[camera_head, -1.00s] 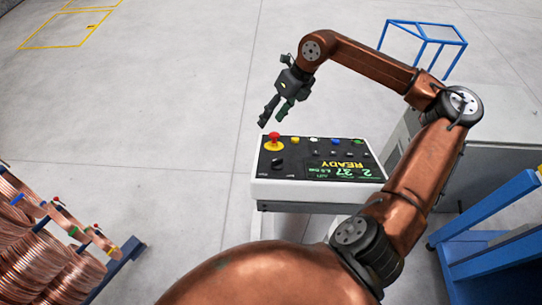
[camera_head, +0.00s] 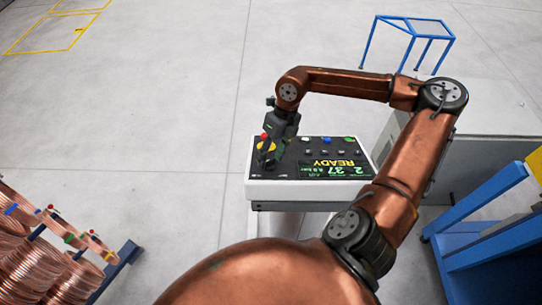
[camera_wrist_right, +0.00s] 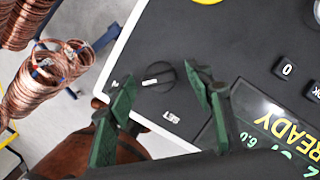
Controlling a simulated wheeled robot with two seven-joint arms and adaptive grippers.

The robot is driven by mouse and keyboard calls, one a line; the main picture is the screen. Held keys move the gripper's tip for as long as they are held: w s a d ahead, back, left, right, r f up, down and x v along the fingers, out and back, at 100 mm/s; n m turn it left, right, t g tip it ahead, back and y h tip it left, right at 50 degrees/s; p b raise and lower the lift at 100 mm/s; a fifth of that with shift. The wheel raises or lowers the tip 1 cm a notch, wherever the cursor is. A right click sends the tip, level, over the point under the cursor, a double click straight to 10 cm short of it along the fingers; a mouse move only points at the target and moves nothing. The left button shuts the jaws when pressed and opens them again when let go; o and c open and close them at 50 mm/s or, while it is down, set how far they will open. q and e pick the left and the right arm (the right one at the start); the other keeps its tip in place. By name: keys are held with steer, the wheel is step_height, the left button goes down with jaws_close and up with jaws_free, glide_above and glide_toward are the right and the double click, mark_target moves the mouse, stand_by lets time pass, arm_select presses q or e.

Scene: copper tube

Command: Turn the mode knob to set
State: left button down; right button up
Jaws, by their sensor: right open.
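The control panel (camera_head: 254,188) is a white box with a black face; it also fills much of the right wrist view (camera_wrist_right: 232,45). The mode knob (camera_wrist_right: 166,73) is round and black. Its white mark (camera_wrist_right: 150,82) points left in the right wrist view, not at the printed SET label (camera_wrist_right: 171,117). My right gripper (camera_wrist_right: 160,77) is open, its green fingers on either side of the knob in that picture; I cannot tell if they touch it. In the head view my right gripper (camera_head: 271,155) hangs over the panel's left part and hides the knob. My left gripper is out of view.
A red button (camera_head: 264,136) on a yellow base stands close behind my right gripper. A lit display (camera_head: 335,170) reads READY. Copper coils (camera_head: 40,255) on a rack stand at lower left. A blue frame (camera_head: 410,40) stands behind. The floor left of the panel is clear.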

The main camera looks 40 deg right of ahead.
steer(key=shift+c, duration=0.3)
steer(key=shift+c, duration=0.8)
steer(key=c, duration=0.9)
steer(key=shift+c, duration=0.2)
